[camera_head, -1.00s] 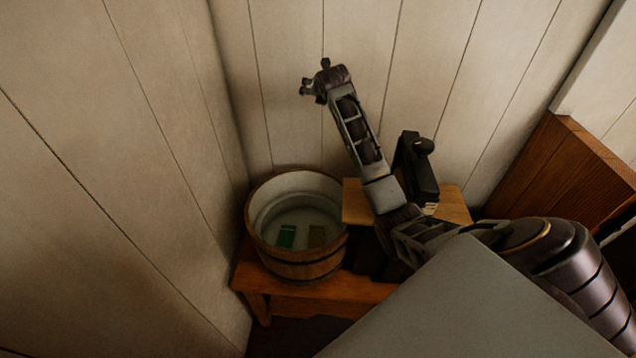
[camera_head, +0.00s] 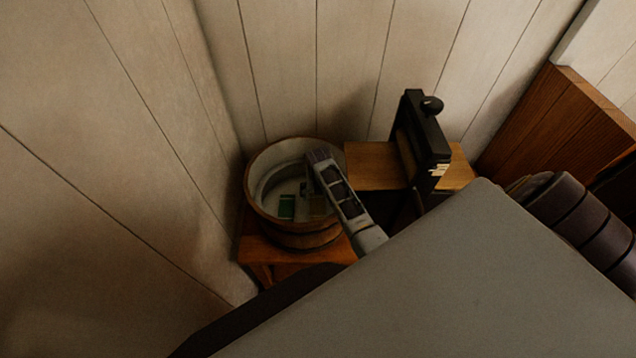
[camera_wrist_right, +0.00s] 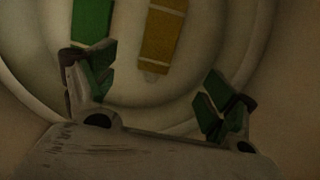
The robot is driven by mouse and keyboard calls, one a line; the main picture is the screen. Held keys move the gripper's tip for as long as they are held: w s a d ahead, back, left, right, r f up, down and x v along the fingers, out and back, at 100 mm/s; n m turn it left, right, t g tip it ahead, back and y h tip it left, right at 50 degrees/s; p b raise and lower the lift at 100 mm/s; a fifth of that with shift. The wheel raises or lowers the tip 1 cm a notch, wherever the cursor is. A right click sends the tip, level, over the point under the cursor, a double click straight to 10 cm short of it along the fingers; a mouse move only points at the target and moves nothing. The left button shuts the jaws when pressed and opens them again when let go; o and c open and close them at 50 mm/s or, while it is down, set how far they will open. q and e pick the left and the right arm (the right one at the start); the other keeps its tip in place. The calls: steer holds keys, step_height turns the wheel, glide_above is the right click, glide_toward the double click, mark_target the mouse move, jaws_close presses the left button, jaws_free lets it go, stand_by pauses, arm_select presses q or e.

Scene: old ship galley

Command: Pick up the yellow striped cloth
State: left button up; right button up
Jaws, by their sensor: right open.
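The yellow striped cloth (camera_wrist_right: 162,35) lies on the floor of a round wooden tub (camera_head: 262,222), yellow with pale bands. In the head view the cloth (camera_head: 318,207) shows only partly, beside my right arm. A green striped cloth (camera_head: 287,206) lies just left of it; it also shows in the wrist view (camera_wrist_right: 91,18). My right gripper (camera_head: 304,188) reaches over the tub's rim and points down into it. In the wrist view the gripper (camera_wrist_right: 155,88) is open and empty, its fingers wide apart, with the yellow cloth ahead between their lines. My left gripper is out of view.
The tub stands on a low wooden bench (camera_head: 256,250) in a corner of plank walls (camera_head: 345,60). A small wooden shelf or board (camera_head: 370,165) with a black upright object (camera_head: 428,135) is right of the tub. Wooden panelling (camera_head: 545,125) stands further right.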

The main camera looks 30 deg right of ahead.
glide_above(318, 209)
steer(key=shift+s+a+f, duration=0.1)
steer(key=shift+s+f, duration=0.1)
steer(key=shift+f, duration=1.95)
steer(key=shift+s+a+f, duration=0.1)
steer(key=shift+s+f, duration=0.1)
steer(key=shift+f, duration=1.95)
steer(key=shift+f, duration=0.1)
steer(key=shift+w+f+b, duration=0.2)
steer(key=shift+f+b, duration=0.1)
steer(key=shift+f, duration=0.95)
steer(key=shift+w+f+b, duration=0.15)
steer(key=shift+f+b, duration=0.1)
steer(key=shift+f, duration=0.95)
steer(key=shift+c, duration=0.3)
steer(key=c, duration=1.1)
steer(key=shift+o, duration=0.2)
steer(key=shift+r, duration=0.1)
step_height(318, 209, up, 10)
steer(key=p, duration=0.1)
